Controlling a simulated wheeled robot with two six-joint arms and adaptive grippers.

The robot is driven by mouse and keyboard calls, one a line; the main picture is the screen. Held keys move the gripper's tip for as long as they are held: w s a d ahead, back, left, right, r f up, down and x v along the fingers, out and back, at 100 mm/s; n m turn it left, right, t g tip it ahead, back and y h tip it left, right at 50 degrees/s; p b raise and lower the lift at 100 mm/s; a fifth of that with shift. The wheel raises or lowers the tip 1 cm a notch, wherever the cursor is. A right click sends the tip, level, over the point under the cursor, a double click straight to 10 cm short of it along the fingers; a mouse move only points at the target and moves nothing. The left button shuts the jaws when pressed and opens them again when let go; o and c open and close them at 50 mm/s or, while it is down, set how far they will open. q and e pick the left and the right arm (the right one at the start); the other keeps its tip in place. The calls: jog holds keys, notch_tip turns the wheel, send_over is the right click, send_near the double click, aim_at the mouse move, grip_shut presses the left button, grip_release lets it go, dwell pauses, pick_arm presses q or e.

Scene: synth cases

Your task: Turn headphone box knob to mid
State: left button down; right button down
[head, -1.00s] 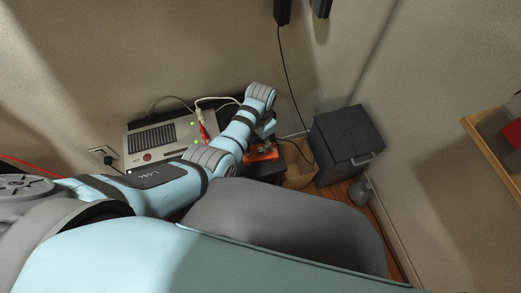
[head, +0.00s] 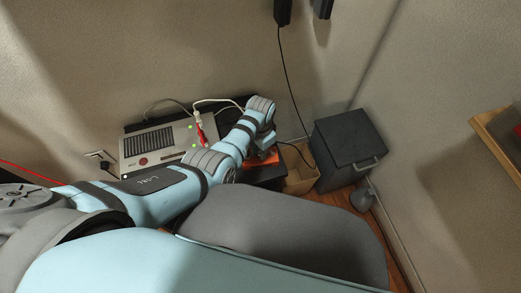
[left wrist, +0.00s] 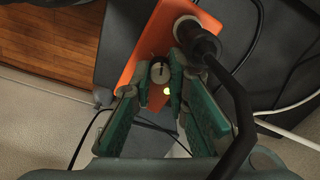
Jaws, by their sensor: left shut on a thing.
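The headphone box is orange. In the head view a strip of the headphone box (head: 264,158) shows beneath my left wrist. In the left wrist view its orange face (left wrist: 151,48) carries a small round knob (left wrist: 160,70) with a pale pointer line, a lit yellow-green lamp and a thick black plug (left wrist: 198,42) in a socket. My left gripper (left wrist: 160,80) has its green-sided fingers on either side of the knob and is shut on it. The knob's sides are partly hidden by the fingertips. My right gripper is in neither view.
A grey device (head: 158,145) with green lights and a red plug stands left of my left wrist. The plug's black cable crosses close to the fingers in the wrist view.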

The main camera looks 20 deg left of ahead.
pick_arm(q)
jog(key=m+p, duration=0.1)
jog(key=m, duration=0.1)
jog(key=shift+r+m, duration=0.2)
jog(key=shift+m, duration=0.2)
jog(key=shift+f+m, duration=0.2)
jog(key=shift+m, duration=0.7)
jog(key=c, duration=1.5)
grip_release()
jog(key=shift+c, duration=0.2)
notch_tip(320, 180, up, 12)
